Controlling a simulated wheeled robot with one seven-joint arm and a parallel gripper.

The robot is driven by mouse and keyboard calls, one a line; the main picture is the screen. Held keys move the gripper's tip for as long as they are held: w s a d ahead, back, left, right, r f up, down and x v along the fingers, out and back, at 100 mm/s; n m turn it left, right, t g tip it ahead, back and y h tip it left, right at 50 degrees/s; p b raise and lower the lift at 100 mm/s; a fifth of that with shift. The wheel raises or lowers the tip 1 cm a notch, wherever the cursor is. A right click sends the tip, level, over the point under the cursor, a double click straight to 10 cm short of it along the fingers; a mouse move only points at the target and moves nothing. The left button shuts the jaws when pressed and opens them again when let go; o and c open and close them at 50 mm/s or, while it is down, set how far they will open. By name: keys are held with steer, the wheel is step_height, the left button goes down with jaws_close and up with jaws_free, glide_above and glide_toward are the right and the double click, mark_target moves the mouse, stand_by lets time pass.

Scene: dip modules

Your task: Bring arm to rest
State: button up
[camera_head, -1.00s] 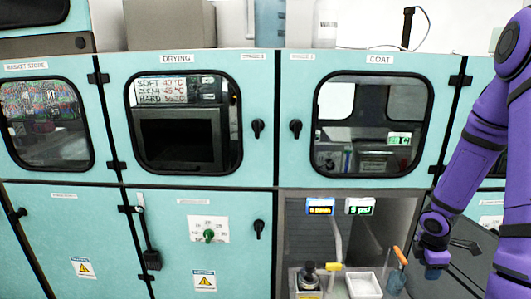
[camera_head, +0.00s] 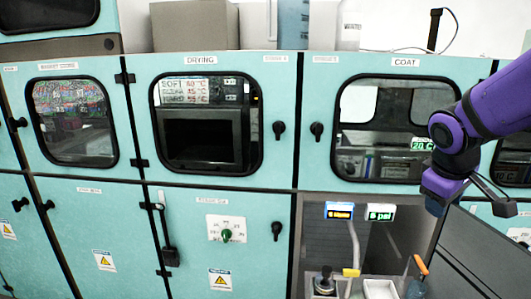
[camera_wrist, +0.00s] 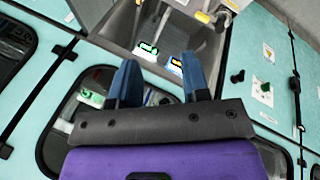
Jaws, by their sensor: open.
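My purple arm comes in from the right edge in the head view. My gripper (camera_head: 435,204) hangs at its end in front of the coat cabinet's lower right, partly hidden by my wrist. In the wrist view my gripper (camera_wrist: 158,75) has two blue fingers standing apart, with nothing between them. Beyond them are the coat door's window and the open bay below it.
The coat door (camera_head: 384,120) and drying door (camera_head: 206,122) are closed. The open bay (camera_head: 385,240) has two small lit displays and holds a black-topped bottle (camera_head: 324,281), a white tray (camera_head: 380,289) and an orange-handled tool (camera_head: 420,266).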

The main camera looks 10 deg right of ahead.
steer(key=s+a+r+m+t+y, duration=0.2)
steer(key=s+a+r+m+y, duration=0.1)
steer(key=s+a+r, duration=0.4)
steer(key=s+a, duration=0.3)
steer(key=a, duration=0.1)
steer(key=shift+s+r+m+y, duration=0.15)
steer(key=shift+s+m+y, duration=0.15)
steer(key=shift+s+y, duration=0.1)
steer(key=shift+d, duration=0.1)
stand_by(0.3)
